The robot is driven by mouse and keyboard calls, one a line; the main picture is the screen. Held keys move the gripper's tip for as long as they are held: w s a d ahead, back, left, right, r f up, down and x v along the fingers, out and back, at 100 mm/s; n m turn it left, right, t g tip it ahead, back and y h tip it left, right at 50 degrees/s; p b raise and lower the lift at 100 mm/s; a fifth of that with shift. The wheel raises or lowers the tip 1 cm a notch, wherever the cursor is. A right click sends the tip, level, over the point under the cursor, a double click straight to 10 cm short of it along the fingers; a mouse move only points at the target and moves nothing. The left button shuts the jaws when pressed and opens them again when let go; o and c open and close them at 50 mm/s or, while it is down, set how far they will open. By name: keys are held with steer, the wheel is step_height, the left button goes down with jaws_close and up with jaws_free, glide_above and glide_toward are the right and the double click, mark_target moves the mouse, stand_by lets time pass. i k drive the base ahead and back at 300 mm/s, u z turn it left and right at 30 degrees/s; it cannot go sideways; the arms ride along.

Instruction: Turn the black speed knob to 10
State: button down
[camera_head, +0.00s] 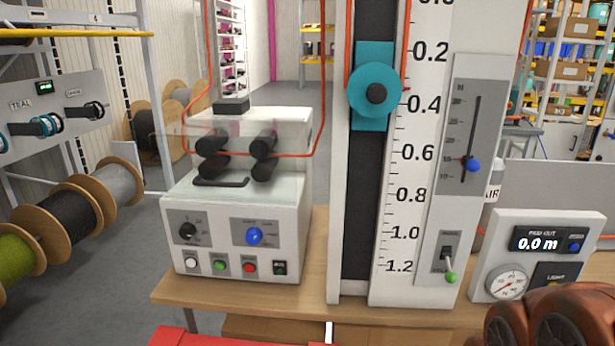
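A small black knob (187,231) sits on a grey plate at the left of the white machine's front panel. Marks ring it, but they are too small to read, and I cannot tell its setting. To its right is a blue knob (254,236) on its own grey plate. The white machine (291,205) has black rollers under a clear cover, with an orange cable running through. A reddish-brown part, apparently of my arm, shows at the lower right, far from the black knob. My gripper's fingertips are not in view.
White, green and red buttons (250,267) and a small dark switch lie below the knobs. A tall scale column (400,270) stands right of the machine on the wooden table (318,260). A gauge box (491,228) stands further right. Cable reels (70,212) are at the left.

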mark_target(187, 232)
steer(key=u, duration=1.3)
